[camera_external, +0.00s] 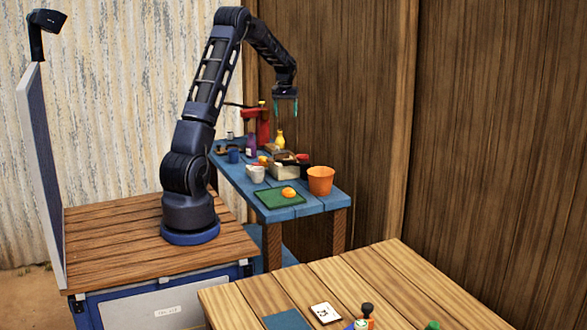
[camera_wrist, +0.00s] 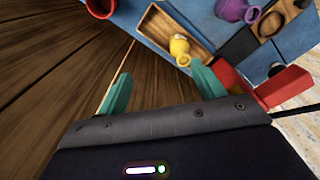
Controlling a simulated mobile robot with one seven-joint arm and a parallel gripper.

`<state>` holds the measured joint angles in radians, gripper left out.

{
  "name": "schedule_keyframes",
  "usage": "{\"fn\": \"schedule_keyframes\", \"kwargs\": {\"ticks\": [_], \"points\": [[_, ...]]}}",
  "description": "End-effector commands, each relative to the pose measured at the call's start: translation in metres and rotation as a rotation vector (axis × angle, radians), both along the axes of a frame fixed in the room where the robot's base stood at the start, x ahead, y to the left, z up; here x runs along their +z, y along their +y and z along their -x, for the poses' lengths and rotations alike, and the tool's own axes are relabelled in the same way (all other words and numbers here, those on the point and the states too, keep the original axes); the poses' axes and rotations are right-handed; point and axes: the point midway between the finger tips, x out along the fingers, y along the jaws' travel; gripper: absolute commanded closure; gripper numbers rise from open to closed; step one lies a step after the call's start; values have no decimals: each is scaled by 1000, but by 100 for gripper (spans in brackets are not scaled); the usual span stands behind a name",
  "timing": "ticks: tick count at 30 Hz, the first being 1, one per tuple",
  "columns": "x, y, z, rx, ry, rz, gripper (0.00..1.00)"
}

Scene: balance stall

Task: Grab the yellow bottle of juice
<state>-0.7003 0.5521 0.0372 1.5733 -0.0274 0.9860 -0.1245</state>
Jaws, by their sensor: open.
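The yellow bottle (camera_external: 280,139) stands on the blue table, toward its back, near the wooden wall. In the wrist view the yellow bottle (camera_wrist: 180,46) is seen from above, just beyond the space between my fingers and nearer the right one. My gripper (camera_external: 285,106) is open, pointing down and raised above the back of the blue table. Its two teal fingers also show in the wrist view (camera_wrist: 160,88), apart with nothing between them.
A red device (camera_external: 262,125) and a purple bottle (camera_external: 250,142) stand left of the yellow bottle. An orange pot (camera_external: 320,181), a white cup (camera_external: 256,174) and a green board (camera_external: 278,197) with an orange fruit (camera_external: 289,192) are nearer the front. The wooden wall (camera_external: 345,90) is close behind.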

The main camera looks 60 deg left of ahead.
Motion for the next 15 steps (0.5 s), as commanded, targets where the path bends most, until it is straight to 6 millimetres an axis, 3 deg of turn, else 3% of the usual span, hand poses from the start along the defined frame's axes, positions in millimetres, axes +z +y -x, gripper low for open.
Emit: {"fn": "schedule_keyframes", "kwargs": {"ticks": [3, 6, 15], "points": [[-28, 32, 4, 40, 15, 12, 32], [-42, 48, 7, 60, 20, 16, 32], [-65, 59, 9, 74, 26, 20, 32]]}}
